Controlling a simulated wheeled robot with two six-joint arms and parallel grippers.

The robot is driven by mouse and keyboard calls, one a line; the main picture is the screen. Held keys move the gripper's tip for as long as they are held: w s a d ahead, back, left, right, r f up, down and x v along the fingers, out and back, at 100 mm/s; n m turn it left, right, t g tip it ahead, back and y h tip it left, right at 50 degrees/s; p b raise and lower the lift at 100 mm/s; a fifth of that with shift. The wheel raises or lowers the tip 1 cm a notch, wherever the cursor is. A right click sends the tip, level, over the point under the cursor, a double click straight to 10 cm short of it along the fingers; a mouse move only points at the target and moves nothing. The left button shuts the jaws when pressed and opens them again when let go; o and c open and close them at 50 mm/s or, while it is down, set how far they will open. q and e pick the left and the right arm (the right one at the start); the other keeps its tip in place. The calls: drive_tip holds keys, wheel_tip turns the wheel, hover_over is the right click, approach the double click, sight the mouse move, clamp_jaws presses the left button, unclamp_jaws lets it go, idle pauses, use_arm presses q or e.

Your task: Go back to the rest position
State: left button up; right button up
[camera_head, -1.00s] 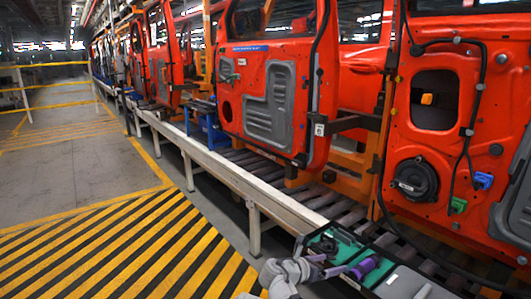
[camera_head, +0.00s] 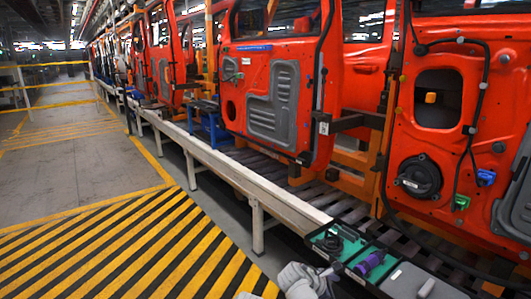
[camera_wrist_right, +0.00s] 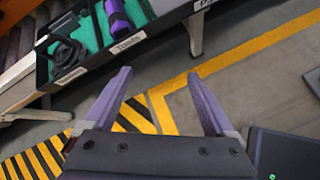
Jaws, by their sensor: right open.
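My right gripper (camera_wrist_right: 160,74) is open in the right wrist view, its two purple fingers apart with nothing between them. In that view the fingertips point at the floor in front of a dark tray (camera_wrist_right: 150,32). My left gripper is in neither view.
The green-lined tray holds a black ring-like part (camera_wrist_right: 68,52) and a purple tool (camera_head: 371,262). Red car doors (camera_head: 275,80) hang along the line behind a pale rail (camera_head: 225,170). Yellow-black striped floor (camera_head: 120,250) lies clear at the left.

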drive_tip(key=s+a+f+m+g+y, duration=0.2)
drive_tip(key=s+f+m+y, duration=0.3)
drive_tip(key=m, duration=0.4)
drive_tip(key=s+a+f+m+g+y, duration=0.2)
drive_tip(key=s+a+f+m+y, duration=0.15)
drive_tip(key=s+m, duration=0.5)
drive_tip(key=s+a+f+n+h+b, duration=0.1)
drive_tip(key=s+a+f+n+b, duration=0.25)
drive_tip(key=a+f+b, duration=0.6)
wheel_tip(320, 180, up, 28)
drive_tip(key=p, duration=2.7)
drive_tip(key=shift+a+m+g, duration=0.3)
drive_tip(key=shift+m+g, duration=0.1)
drive_tip(key=shift+s+f, duration=0.1)
